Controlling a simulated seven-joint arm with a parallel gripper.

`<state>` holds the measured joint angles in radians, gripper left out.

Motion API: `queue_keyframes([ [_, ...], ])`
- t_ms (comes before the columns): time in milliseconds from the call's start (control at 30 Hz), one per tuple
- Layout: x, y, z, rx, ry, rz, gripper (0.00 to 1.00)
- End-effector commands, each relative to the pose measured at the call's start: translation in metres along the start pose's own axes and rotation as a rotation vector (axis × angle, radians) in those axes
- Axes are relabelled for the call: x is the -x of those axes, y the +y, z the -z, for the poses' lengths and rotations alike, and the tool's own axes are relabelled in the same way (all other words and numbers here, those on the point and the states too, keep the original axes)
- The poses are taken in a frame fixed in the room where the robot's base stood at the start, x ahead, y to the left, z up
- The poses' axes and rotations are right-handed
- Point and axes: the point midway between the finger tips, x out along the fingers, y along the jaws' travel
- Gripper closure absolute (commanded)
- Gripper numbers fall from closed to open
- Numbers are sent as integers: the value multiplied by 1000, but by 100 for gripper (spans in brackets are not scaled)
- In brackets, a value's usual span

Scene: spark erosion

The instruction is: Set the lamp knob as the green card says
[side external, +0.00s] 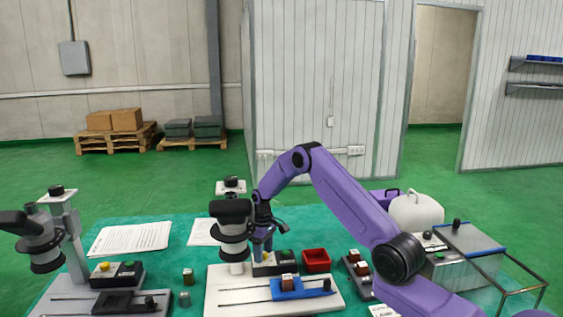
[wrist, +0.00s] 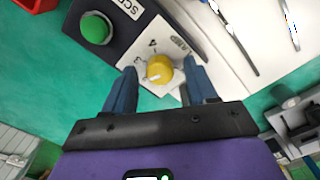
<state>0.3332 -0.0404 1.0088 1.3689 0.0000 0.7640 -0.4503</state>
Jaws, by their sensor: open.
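The yellow lamp knob (wrist: 159,69) sits on a pale dial plate (wrist: 150,42) in the wrist view, with a short white mark on it. The plate carries a figure that looks like a 4 and small lettering, seen rotated. My gripper (wrist: 162,73) is open, with one finger on each side of the knob; I cannot tell whether they touch it. In the side external view my gripper (side external: 264,238) is low beside the middle microscope (side external: 233,228), over its dark control box (side external: 275,266). I cannot make out a green card in either view.
A green button (wrist: 95,28) is beside the knob. A red tray (side external: 316,261) and a blue slide with a brown block (side external: 300,290) are close by. A second microscope (side external: 68,235) stands left. A white jug (side external: 416,211) and glass-sided tank (side external: 470,255) stand right.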

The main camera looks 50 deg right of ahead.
Motion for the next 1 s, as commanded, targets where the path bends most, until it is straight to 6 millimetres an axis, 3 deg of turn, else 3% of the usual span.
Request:
queue_keyframes([
  [1000, 0, -1, -1, 1075, 0, 0, 43],
])
